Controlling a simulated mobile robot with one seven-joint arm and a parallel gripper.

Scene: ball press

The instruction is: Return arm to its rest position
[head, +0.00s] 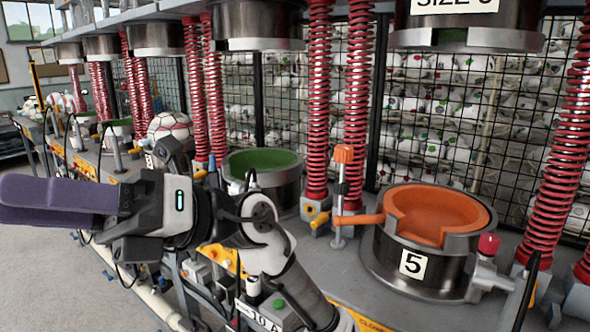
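My gripper (8,203) is at the left of the head view, pointing left, with two long purple fingers. The fingers overlap from this angle, and their tips are at the left picture edge, so I cannot tell the gap between them. No object shows in the fingers. My white and grey arm rises from the bottom middle and crosses in front of the press bench. The gripper appears to be over the floor side of the bench's front edge.
An orange mould marked 5 (412,264) is open and empty at the right, with an orange lever (343,188) beside it. A green-lined mould (262,161) stands behind my arm. A ball (170,127) sits farther back. Red springs (358,95) rise between moulds. Open floor (45,285) lies lower left.

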